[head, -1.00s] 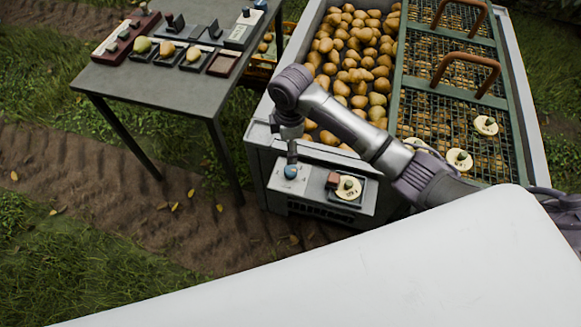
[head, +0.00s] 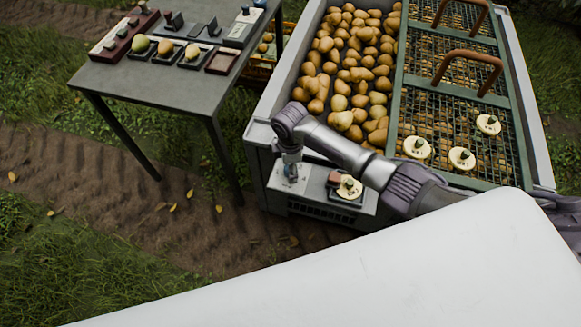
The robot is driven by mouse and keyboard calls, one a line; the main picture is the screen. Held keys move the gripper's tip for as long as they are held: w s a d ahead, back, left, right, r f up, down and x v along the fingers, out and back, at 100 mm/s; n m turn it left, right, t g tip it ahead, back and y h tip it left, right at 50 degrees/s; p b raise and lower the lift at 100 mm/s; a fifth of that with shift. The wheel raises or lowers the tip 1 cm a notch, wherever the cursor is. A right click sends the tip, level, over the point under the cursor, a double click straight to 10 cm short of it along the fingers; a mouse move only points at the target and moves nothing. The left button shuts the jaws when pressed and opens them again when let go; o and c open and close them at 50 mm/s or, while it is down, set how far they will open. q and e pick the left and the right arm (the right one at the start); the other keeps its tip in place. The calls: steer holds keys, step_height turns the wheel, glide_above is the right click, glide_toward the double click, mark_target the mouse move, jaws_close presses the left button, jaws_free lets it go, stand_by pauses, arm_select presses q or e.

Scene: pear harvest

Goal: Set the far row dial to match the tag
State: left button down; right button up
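Three cream round dials with dark knobs sit on the green-framed mesh: one at the left (head: 417,147), one in the middle (head: 461,160) and one farther back at the right (head: 488,124). A similar cream disc (head: 349,188) with a dark knob sits on a dark plate on the bin's front control box, beside a reddish block (head: 334,178). Their markings are too small to read. My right gripper (head: 291,174) points down over the left end of this box, over a pale panel, hiding the blue knob there. Its fingers are too small to judge. My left gripper is out of view.
A grey table (head: 175,88) at upper left carries pears in small dark trays, dark blocks and a red-brown rack (head: 124,33).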

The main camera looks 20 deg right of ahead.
steer(key=shift+f, duration=0.15)
steer(key=c, duration=1.1)
steer(key=shift+c, duration=0.2)
steer(key=shift+n, duration=0.3)
steer(key=shift+n+p, duration=0.6)
steer(key=shift+n, duration=0.3)
steer(key=n, duration=0.2)
steer(key=shift+n+p, duration=0.3)
steer(key=shift+n, duration=0.1)
steer(key=n, duration=0.3)
steer(key=shift+n, duration=1.7)
